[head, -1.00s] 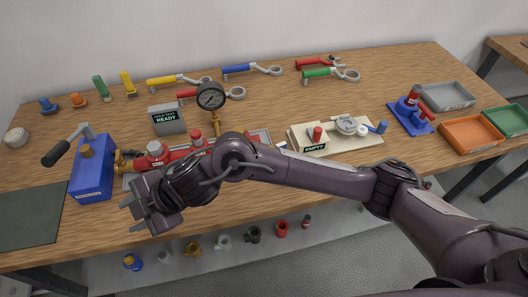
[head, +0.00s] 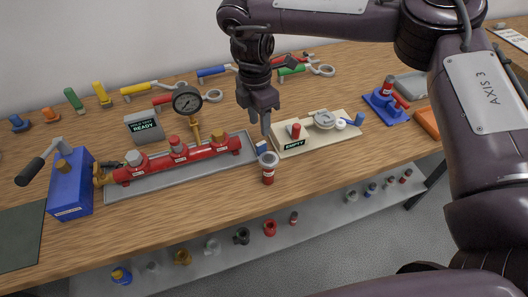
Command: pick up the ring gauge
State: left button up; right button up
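I cannot tell for sure which piece is the ring gauge. A grey ring-like top (head: 268,159) sits on a small red upright cylinder with a white band (head: 268,177) near the front of the bench. A round grey piece (head: 323,119) also lies on the beige board marked EMPTY (head: 340,137). My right gripper (head: 260,122) points down from above, behind the ring-topped cylinder and left of the beige board. Its fingers look parted, with nothing visible between them. My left gripper is not in view.
A red pipe manifold (head: 180,158) in a grey tray (head: 190,175) carries a dial gauge (head: 187,102). A blue pump block (head: 72,185) stands left. Ring-ended tools (head: 155,88) lie at the back. A blue stand (head: 385,108) is right.

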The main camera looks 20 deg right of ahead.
aim_at(261, 143)
jog(key=f+p, duration=0.1)
jog(key=f, duration=0.1)
jog(key=s+f+p, duration=0.1)
jog(key=f, duration=0.2)
jog(key=shift+s+f, duration=0.1)
jog(key=shift+s, duration=0.05)
jog(key=shift+f, duration=0.35)
grip_shut()
